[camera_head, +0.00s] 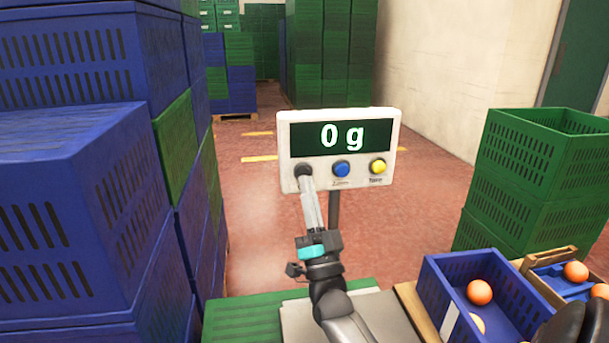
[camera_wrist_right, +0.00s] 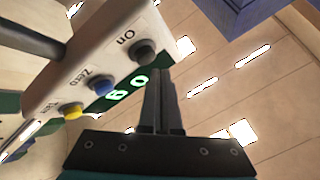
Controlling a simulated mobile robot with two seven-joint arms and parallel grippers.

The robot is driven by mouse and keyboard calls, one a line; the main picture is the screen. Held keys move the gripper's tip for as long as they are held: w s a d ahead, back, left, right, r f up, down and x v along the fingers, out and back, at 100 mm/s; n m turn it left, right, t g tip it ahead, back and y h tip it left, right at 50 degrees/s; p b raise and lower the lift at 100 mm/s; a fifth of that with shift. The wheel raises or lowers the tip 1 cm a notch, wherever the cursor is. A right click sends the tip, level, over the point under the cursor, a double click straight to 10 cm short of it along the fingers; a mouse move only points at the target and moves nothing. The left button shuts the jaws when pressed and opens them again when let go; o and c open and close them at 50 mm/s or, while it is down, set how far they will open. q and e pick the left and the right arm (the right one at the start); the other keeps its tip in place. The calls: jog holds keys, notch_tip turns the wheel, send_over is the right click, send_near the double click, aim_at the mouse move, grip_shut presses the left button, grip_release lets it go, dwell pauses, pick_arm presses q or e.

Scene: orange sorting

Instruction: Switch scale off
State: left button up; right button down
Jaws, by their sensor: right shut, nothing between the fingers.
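The scale's display box (camera_head: 338,178) stands on a post in the middle of the head view and reads "0 g". Below the screen are a dark button (camera_head: 303,169), a blue button (camera_head: 341,168) and a yellow button (camera_head: 378,166). In the right wrist view the dark button (camera_wrist_right: 144,51) is labelled "On". My right gripper (camera_head: 305,181) is shut and empty. My left gripper is not in view.
Stacked blue crates (camera_head: 75,190) fill the left side. Green crates (camera_head: 545,150) stand at the right. A blue crate (camera_head: 445,278) holding oranges (camera_head: 479,292) is at the lower right. The floor behind the display is open.

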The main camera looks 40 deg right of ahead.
jog(key=shift+w, duration=0.1)
dwell(0.5)
jog(key=shift+w+d, duration=0.25)
jog(key=shift+w, duration=0.05)
jog(key=shift+w+d+b, duration=0.25)
jog(key=shift+w+b, duration=0.1)
jog(key=shift+w, duration=0.1)
dwell(0.7)
dwell(0.4)
jog(key=shift+s+a+p, duration=0.5)
jog(key=shift+s+p, duration=0.1)
jog(key=shift+s, duration=0.25)
jog(key=shift+s, duration=0.1)
jog(key=s+a+p, duration=0.1)
jog(key=s, duration=0.1)
jog(key=s+a+p, duration=0.1)
jog(key=s, duration=0.1)
jog(key=shift+s+a+p, duration=0.1)
jog(key=shift+a+p, duration=0.1)
jog(key=shift+p, duration=0.1)
